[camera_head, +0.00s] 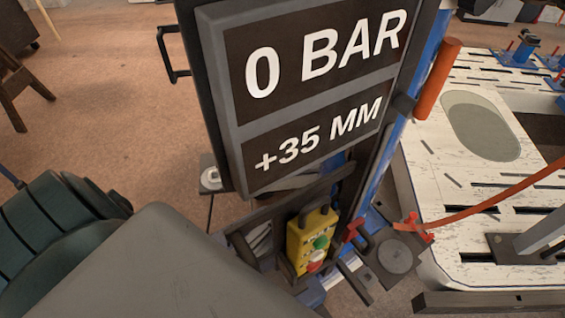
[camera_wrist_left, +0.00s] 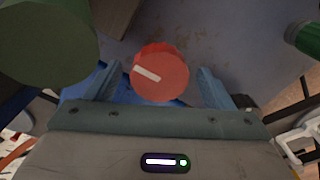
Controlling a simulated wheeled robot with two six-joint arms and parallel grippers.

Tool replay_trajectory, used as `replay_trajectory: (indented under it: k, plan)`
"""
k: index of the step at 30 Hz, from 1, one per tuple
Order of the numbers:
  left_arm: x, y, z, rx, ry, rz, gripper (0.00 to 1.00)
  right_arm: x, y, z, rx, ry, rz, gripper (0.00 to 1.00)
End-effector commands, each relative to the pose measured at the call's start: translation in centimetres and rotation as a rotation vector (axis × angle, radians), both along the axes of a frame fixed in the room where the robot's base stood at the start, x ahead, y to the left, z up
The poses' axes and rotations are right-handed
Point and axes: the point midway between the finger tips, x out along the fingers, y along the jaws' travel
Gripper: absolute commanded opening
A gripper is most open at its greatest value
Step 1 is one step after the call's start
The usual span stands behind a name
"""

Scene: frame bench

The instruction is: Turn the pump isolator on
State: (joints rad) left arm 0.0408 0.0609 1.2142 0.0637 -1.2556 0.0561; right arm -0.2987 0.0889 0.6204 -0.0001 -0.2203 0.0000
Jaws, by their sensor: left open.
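In the left wrist view a round red knob (camera_wrist_left: 172,84) with a white bar on its face sits between my left gripper's (camera_wrist_left: 155,88) two blue fingers. The bar slants slightly down to the right. The fingers are apart, one on each side of the knob, with a gap visible at the right; I cannot tell how deep they reach or whether either touches. It looks like the isolator's knob, but no label on it can be read. I cannot make out this knob or my left gripper in the head view. My right gripper is not in view.
A display panel (camera_head: 228,95) reads 0 BAR and +35 MM. Below it hangs a yellow button box (camera_head: 297,250). A slotted white table (camera_head: 450,150) with an orange-red hose (camera_head: 490,200) is at right. In the wrist view, a large green round thing (camera_wrist_left: 45,40) is close by.

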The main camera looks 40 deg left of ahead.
Motion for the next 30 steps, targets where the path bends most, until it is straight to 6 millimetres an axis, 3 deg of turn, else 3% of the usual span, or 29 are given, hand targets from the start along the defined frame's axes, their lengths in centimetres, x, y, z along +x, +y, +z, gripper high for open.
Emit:
replay_trajectory:
  k: [5,9,12,20,30]
  plan:
    - [0.0,0.0,0.0,0.0,0.0,0.0,0.74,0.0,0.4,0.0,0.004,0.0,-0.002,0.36]
    - [0.0,0.0,0.0,0.0,0.0,0.0,0.46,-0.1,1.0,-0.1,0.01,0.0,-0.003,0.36]
    - [0.0,0.0,0.0,-0.001,0.0,0.0,0.31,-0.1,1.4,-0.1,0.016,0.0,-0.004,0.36]
    - [0.0,0.0,0.1,-0.001,0.001,-0.026,0.31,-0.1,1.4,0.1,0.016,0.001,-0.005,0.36]
    - [0.0,0.0,0.2,-0.001,0.002,-0.221,0.31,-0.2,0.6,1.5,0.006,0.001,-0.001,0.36]
